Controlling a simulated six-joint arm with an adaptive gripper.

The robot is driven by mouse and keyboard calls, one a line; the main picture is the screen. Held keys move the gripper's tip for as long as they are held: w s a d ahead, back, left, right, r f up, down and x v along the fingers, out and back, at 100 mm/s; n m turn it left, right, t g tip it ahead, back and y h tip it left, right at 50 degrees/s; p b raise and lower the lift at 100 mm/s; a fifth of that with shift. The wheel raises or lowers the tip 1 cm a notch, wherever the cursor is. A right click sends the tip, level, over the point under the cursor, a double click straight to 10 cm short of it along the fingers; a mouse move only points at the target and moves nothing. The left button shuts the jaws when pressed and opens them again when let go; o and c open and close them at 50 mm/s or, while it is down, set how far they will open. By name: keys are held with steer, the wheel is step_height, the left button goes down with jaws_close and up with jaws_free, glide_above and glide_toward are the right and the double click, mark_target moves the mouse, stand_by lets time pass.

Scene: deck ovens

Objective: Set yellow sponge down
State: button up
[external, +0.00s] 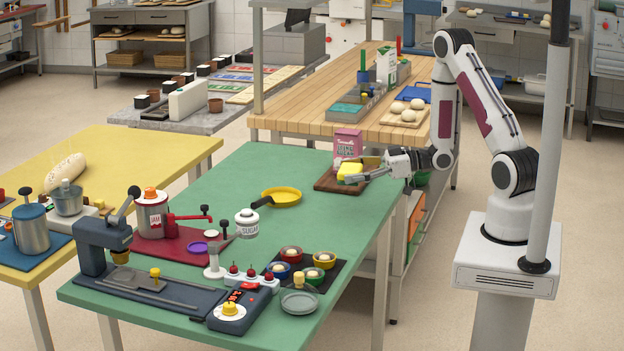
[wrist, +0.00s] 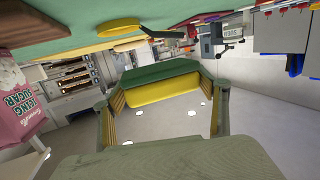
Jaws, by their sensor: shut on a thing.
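The yellow sponge (external: 349,171) is at the brown board (external: 326,183) at the far right of the green table. In the wrist view the sponge (wrist: 163,91) shows a yellow face with a green layer, between both fingers. My gripper (external: 360,175) is shut on it, reaching in from the right; it also shows in the wrist view (wrist: 164,104).
A pink icing sugar box (external: 348,143) stands close behind the sponge; it also fills the left of the wrist view (wrist: 22,112). A yellow pan (external: 283,195) lies to the left. The green table (external: 335,227) is clear in front of the board.

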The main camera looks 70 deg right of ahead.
glide_above(350, 212)
steer(key=shift+f, duration=2.95)
steer(key=shift+f, duration=0.1)
steer(key=shift+f, duration=1.8)
steer(key=shift+f, duration=0.15)
steer(key=o, duration=1)
steer(key=shift+d, duration=0.1)
